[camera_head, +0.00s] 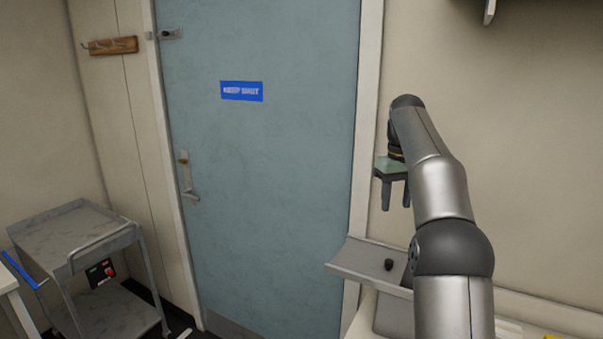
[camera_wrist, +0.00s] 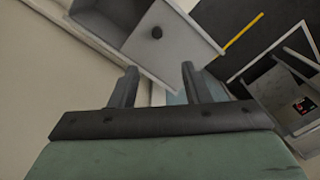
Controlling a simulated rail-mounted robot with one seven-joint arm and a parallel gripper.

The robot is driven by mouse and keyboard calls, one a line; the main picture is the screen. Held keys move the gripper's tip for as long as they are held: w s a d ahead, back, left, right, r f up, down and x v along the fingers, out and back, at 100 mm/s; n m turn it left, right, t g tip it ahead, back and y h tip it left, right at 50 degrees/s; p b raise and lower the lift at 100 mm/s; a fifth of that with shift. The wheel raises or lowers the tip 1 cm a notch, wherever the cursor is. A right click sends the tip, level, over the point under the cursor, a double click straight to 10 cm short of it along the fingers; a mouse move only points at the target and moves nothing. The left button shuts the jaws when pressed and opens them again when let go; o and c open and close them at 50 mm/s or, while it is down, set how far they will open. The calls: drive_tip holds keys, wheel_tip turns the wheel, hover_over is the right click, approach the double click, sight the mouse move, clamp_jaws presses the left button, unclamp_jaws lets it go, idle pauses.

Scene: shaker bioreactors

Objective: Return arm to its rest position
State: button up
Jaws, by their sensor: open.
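My gripper (camera_head: 396,195) hangs in the air at the right, in front of the wall beside the door. Its two fingers point down and stand apart, with nothing between them. In the wrist view, my gripper (camera_wrist: 158,85) shows the same two parted fingers and no held object. Below it is a grey tray-like surface (camera_head: 350,257) with a small dark knob (camera_head: 388,265) on it. The gripper is above this surface and looks apart from it. My arm hides part of what lies behind it on the right.
A blue-green door (camera_head: 290,190) with a "KEEP SHUT" sign (camera_head: 241,91) is shut. A grey trolley (camera_head: 75,240) stands at the lower left. A wooden hook rack (camera_head: 113,46) hangs on the left wall. A shelf edge (camera_head: 489,12) juts out at the upper right.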

drive_tip(key=s+a, duration=0.6)
drive_tip(key=s, duration=0.1)
drive_tip(key=s+a+f, duration=0.2)
drive_tip(key=s+f, duration=0.4)
drive_tip(key=s, duration=0.4)
drive_tip(key=s+a+f+m+b, duration=0.1)
drive_tip(key=s+a+f, duration=0.2)
drive_tip(key=s+f, duration=0.4)
drive_tip(key=s+a+f+m+t, duration=0.1)
drive_tip(key=s+a+f, duration=0.1)
drive_tip(key=s+f, duration=0.5)
drive_tip(key=s, duration=0.6)
drive_tip(key=shift+s+a, duration=0.3)
drive_tip(key=shift+a, duration=0.05)
